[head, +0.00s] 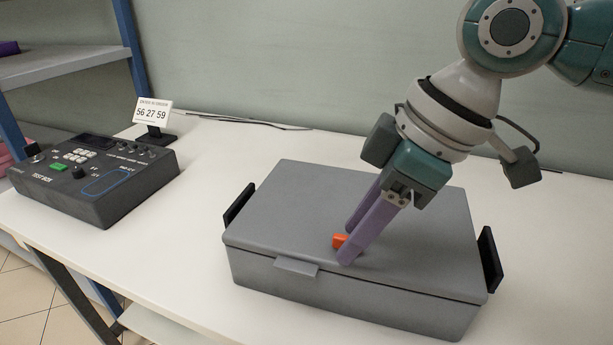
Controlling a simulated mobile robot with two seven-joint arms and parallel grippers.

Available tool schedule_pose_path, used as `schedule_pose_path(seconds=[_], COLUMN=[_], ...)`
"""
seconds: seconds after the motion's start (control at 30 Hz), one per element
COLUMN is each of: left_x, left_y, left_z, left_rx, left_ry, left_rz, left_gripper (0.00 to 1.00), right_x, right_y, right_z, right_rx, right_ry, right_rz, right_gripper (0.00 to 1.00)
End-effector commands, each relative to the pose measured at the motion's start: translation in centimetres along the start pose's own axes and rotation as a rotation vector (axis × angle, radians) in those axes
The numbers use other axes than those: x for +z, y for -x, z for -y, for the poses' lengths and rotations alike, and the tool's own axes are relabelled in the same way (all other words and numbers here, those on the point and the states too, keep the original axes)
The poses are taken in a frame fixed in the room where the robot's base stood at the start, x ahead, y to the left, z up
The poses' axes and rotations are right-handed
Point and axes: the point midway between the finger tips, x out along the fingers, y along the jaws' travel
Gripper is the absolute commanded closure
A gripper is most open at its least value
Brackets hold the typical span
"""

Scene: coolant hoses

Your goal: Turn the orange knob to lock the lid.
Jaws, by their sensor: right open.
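A grey box with a closed lid (300,210) stands on the white table, with black handles at its two ends. A small orange knob (339,241) sits on top of the lid near its front edge. My right gripper (348,245) reaches down from the upper right, its purple fingers open at the knob. One finger is behind the knob and the other in front, partly hiding it. I cannot tell whether the fingers touch it. My left gripper is not in view.
A dark test box (95,180) with buttons stands at the left of the table. Behind it is a small sign (153,112) with numbers. A blue-framed shelf (70,66) is at far left. A thin cable (240,122) lies along the wall.

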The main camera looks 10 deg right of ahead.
Motion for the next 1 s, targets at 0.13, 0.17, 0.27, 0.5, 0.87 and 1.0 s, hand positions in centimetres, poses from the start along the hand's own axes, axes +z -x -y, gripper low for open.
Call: schedule_pose_path(seconds=[0.13,0.17,0.27,0.5,0.87,1.0], left_x=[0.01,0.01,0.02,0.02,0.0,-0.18], left_y=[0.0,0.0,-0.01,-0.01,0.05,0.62], left_z=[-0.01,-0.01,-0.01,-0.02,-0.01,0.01], left_rx=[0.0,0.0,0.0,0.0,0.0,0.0], left_ry=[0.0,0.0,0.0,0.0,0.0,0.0], left_rz=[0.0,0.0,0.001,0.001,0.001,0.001], left_gripper=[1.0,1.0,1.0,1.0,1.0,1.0], right_x=[0.01,0.01,0.02,0.02,-0.01,-0.08], right_y=[0.02,0.03,0.03,0.04,0.08,0.24], right_z=[0.0,0.0,0.0,0.0,0.01,0.07], right_rx=[0.0,0.0,0.0,0.0,0.0,0.006], right_ry=[0.0,0.0,0.0,0.0,-0.001,-0.017], right_rz=[0.0,0.0,0.0,0.0,0.0,0.0], right_gripper=[0.72,0.76,0.87,1.0,1.0,1.0])
